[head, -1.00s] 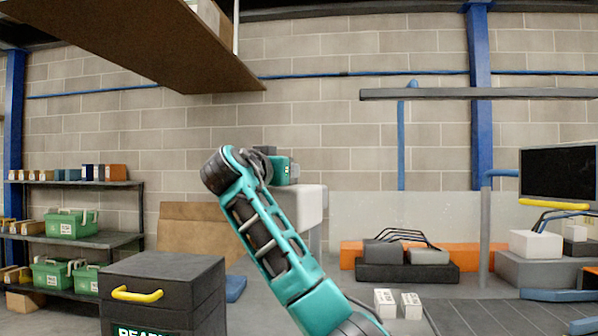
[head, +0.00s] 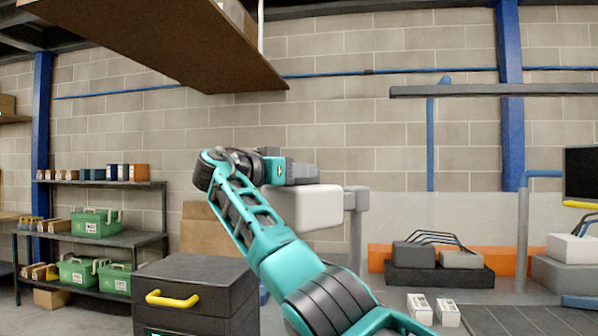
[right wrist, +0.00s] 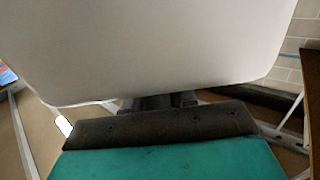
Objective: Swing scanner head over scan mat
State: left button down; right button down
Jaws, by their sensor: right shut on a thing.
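The scanner head, a light grey rounded box (head: 308,207), is left of an upright grey post (head: 356,230) in the head view. My right gripper (head: 300,173), teal with dark jaws, is at its upper side and shut, apparently on a grip of the head; the exact hold is hidden. In the right wrist view the pale box (right wrist: 150,50) fills the top, with the dark jaws (right wrist: 160,103) against its lower edge. A dark ribbed surface (head: 535,320) at the lower right may be the scan mat; I cannot tell. My left gripper is not in view.
A black drawer cabinet (head: 195,270) with a yellow handle stands at left front. Shelves with green bins (head: 97,222) are behind it. A brown board (head: 160,50) hangs above. Two small white boxes (head: 433,309) sit beside the ribbed surface. A monitor (head: 582,173) is at far right.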

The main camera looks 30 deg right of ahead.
dwell(0.4)
jog(key=c, duration=1)
grip_release()
jog(key=shift+d, duration=0.1)
jog(key=s+a, duration=0.2)
jog(key=a, duration=1)
jog(key=shift+a+b, duration=0.3)
jog(key=shift+a, duration=0.1)
